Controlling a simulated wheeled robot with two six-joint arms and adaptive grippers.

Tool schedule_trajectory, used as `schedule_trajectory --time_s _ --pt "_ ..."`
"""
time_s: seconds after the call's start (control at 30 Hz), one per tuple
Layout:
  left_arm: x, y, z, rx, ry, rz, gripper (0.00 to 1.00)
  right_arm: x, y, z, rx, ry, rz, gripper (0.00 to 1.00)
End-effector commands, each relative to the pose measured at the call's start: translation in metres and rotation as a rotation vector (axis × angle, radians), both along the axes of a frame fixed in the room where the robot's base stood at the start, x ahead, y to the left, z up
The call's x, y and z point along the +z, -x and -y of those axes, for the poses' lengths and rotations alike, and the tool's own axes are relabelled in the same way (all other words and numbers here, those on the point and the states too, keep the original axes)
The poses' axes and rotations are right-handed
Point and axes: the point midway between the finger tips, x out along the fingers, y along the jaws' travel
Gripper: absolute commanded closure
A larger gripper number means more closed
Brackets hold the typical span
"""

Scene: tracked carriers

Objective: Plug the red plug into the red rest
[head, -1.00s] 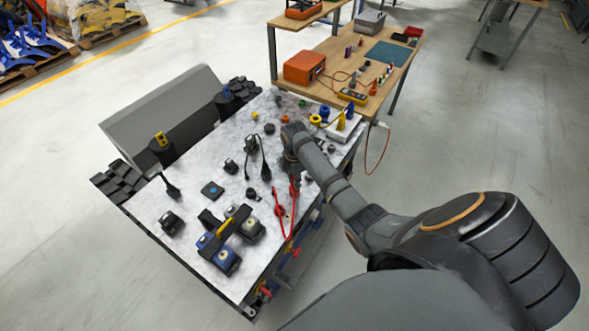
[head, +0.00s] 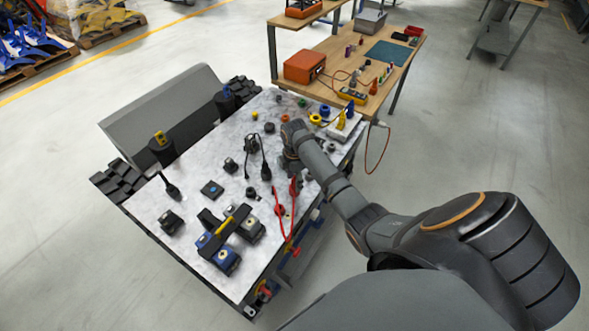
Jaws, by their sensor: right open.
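A thin red cable (head: 288,236) lies in a V-shaped loop near the right edge of the pale carrier top (head: 190,190). A slim red piece (head: 294,187), which looks like the red plug, is at one end of the cable, just below my right gripper. A small red fitting (head: 281,210) is beside it to the left; I cannot tell whether it is the red rest. Another red piece (head: 295,252) shows at the carrier's right edge. My right gripper (head: 291,172) points down above this area, open; its fingertips are small and partly hidden. My left gripper is out of view.
Black plugs with leads (head: 265,171), dark blocks (head: 170,222) and a blue-and-black unit with a yellow-marked handle (head: 228,228) stand on the carrier. Yellow and blue fittings (head: 315,118) are beyond my wrist. A wooden bench (head: 340,50) with an orange case (head: 304,67) stands behind.

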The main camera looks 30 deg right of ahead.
Motion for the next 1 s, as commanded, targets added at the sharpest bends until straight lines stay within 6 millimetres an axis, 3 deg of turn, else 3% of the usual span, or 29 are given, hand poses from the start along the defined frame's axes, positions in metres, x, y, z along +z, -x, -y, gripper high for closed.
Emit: schedule_trajectory --time_s 0.3,0.43,0.6,1.0 --pt "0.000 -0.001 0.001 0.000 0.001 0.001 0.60 0.076 -0.001 0.000 0.001 0.002 0.005 0.51" --pt "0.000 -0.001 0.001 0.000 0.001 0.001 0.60 0.096 -0.001 0.000 0.001 0.000 0.003 0.51" --pt "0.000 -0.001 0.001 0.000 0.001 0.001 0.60 0.106 0.000 0.000 0.000 0.001 0.001 0.51" --pt "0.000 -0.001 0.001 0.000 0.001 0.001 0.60 0.106 0.000 0.000 0.000 0.000 0.000 0.51"
